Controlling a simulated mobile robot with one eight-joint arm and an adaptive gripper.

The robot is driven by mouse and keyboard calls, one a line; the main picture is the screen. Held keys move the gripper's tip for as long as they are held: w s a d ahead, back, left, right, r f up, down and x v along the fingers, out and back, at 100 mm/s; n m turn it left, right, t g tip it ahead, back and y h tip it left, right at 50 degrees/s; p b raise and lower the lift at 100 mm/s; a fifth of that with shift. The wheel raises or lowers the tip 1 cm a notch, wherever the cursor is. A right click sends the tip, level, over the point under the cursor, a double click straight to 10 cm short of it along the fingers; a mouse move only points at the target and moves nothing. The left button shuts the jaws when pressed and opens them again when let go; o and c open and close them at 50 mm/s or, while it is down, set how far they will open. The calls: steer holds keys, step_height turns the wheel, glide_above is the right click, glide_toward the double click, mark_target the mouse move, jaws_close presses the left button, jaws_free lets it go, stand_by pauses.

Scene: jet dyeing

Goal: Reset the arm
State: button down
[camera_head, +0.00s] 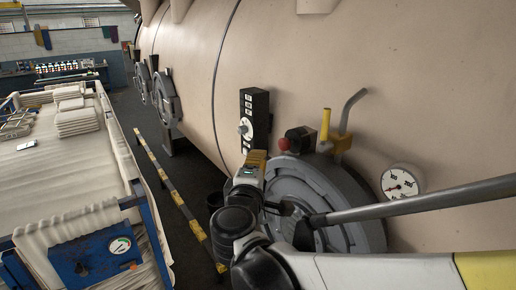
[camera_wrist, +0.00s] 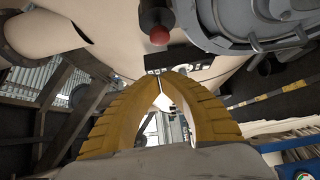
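My gripper (camera_head: 257,155) is in front of the large beige dyeing vessel (camera_head: 300,60), just below a black control box (camera_head: 254,108) with a pale knob and buttons. In the wrist view its two yellow fingers (camera_wrist: 161,76) curve together and their tips meet. Nothing is seen held between them. My arm reaches in from the lower right, across the round grey hatch (camera_head: 345,215). A red knob (camera_head: 284,144) on a dark mount sits right of my gripper; it also shows in the wrist view (camera_wrist: 159,36). Whether the fingertips touch the control box cannot be told.
A yellow handle (camera_head: 326,122), a bent grey pipe (camera_head: 352,100) and a pressure gauge (camera_head: 401,181) sit close by on the vessel. A blue-framed cart (camera_head: 95,253) with cloth stands left. A yellow-black floor barrier (camera_head: 173,190) runs between them along the dark floor.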

steer(key=s+d+f+m+g+h+b, duration=0.1)
steer(key=s+d+f+m+g+b, duration=0.4)
steer(key=d+f, duration=0.5)
steer(key=s+d+f+m+g+b, duration=0.35)
steer(key=s+d+f+b, duration=0.35)
steer(key=f, duration=0.5)
steer(key=s+f+m+g+y+b, duration=0.2)
steer(key=s+f+m+y+b, duration=0.2)
steer(key=s+f, duration=0.7)
steer(key=m+b, duration=0.2)
steer(key=m, duration=0.1)
steer(key=shift+d+f, duration=0.2)
steer(key=shift+f, duration=0.1)
steer(key=shift+s, duration=0.1)
